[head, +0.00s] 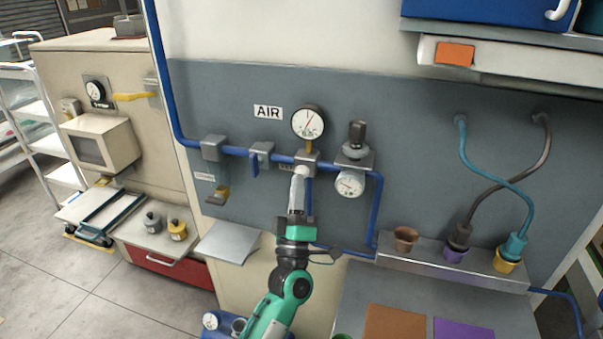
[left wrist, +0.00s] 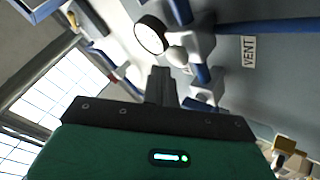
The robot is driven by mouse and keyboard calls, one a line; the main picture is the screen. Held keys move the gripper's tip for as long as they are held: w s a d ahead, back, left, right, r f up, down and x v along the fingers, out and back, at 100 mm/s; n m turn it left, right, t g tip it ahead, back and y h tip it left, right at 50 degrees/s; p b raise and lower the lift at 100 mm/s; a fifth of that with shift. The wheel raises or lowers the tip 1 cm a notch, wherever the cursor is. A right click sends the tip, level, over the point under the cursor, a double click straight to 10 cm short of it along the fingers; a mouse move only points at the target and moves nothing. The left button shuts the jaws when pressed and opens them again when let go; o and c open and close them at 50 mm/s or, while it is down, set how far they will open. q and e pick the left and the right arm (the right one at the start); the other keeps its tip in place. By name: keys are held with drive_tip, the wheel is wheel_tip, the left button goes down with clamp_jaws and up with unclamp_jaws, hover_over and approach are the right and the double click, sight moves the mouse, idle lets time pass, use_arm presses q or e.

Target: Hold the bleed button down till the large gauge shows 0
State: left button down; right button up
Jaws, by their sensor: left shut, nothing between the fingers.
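The large gauge (head: 308,122) has a round white face and stands above the blue pipe on the grey panel. Its needle points up and slightly right; the numbers are too small to read. Below it, a pale rounded button (left wrist: 177,56) sits on the grey block (head: 307,158). My left gripper (head: 299,178) is shut and empty, with its tips just in front of the button, partly hiding it in the head view. In the left wrist view the gripper (left wrist: 161,72) is close to the button; I cannot tell whether they touch. My right gripper is not in view.
A smaller gauge (head: 349,183) hangs under the regulator (head: 356,140) to the right. The VENT label (left wrist: 248,52) shows beside the block. A shelf (head: 450,273) with cups is lower right.

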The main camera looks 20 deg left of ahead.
use_arm(q)
drive_tip(key=shift+w, duration=0.35)
drive_tip(key=shift+w, duration=0.5)
idle(0.6)
drive_tip(key=shift+s, duration=0.1)
idle(3.5)
drive_tip(key=shift+s, duration=0.85)
drive_tip(key=shift+s+p, duration=0.6)
drive_tip(key=shift+s, duration=1.9)
